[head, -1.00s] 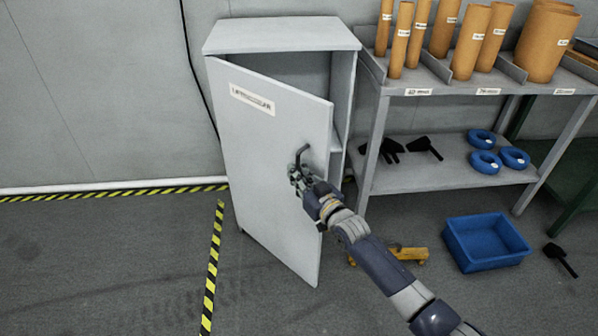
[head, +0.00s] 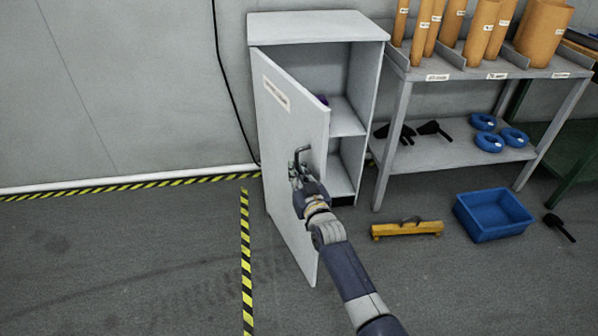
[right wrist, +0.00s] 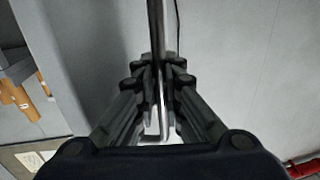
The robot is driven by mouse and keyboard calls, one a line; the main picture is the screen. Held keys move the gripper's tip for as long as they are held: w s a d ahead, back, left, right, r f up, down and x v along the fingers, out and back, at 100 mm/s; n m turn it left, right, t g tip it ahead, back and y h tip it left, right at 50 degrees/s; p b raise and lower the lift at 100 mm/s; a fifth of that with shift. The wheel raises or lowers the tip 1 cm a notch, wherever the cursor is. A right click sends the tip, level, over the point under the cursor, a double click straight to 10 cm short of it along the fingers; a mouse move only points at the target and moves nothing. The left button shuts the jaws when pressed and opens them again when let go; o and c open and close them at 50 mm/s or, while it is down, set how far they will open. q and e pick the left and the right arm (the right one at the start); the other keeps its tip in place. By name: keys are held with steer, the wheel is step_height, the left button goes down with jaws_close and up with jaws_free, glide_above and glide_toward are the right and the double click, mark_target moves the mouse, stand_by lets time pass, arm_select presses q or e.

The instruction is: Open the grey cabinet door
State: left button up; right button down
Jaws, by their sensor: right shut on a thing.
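The grey cabinet (head: 318,27) stands against the wall in the head view. Its door (head: 285,140) is hinged on the left and stands well ajar, with shelves (head: 345,118) showing behind it. A dark bar handle (head: 303,152) is on the door's outer face, near its free edge. My right gripper (head: 298,172) is at the handle, its fingers closed around it. In the right wrist view the two fingers (right wrist: 158,75) meet on the upright handle bar (right wrist: 156,25). The handle's lower part is partly hidden by the gripper. My left gripper is not in view.
A grey rack (head: 470,72) with brown tubes and blue rings stands right of the cabinet. A blue bin (head: 493,214) and a yellow tool (head: 407,229) lie on the floor to the right. The floor left of the door is clear, with striped tape (head: 246,260).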

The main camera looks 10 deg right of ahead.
steer(key=shift+s+f, duration=0.15)
steer(key=shift+f, duration=0.25)
steer(key=c, duration=2)
jaws_free()
steer(key=shift+r, duration=0.3)
steer(key=shift+s, duration=0.1)
steer(key=s+d, duration=0.2)
steer(key=s, duration=0.9)
steer(key=shift+s, duration=0.4)
steer(key=shift+d, duration=0.1)
